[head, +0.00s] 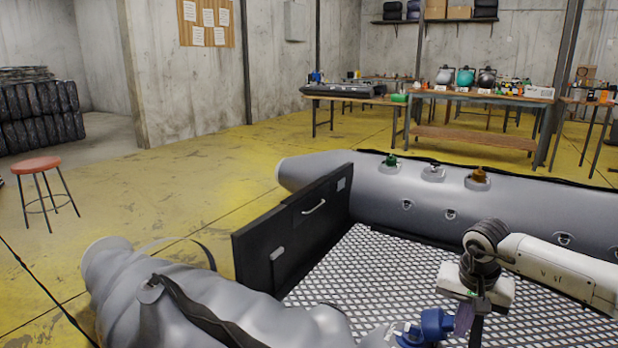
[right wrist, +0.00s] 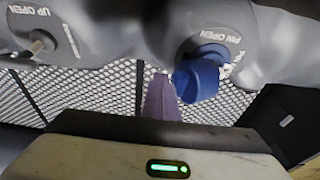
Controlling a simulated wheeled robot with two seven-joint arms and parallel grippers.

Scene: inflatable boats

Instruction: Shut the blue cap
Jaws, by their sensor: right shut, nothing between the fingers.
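The blue cap (head: 436,323) is on the near grey tube of the boat, at the bottom of the head view. In the right wrist view the blue cap (right wrist: 196,81) hangs off a blue round valve (right wrist: 212,53) labelled "PIN OPEN"; it appears swung to the side rather than seated on it. My right gripper (head: 464,320) is just right of the cap. Its purple fingertips (right wrist: 160,98) are shut and empty, beside the cap at its left in the wrist view. Whether they touch it I cannot tell. My left gripper is not in view.
A second valve (right wrist: 38,44) labelled "UP OPEN" sits left in the wrist view. A black transom (head: 295,222) stands at the boat's left end. The patterned floor (head: 365,270) between the tubes is clear.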

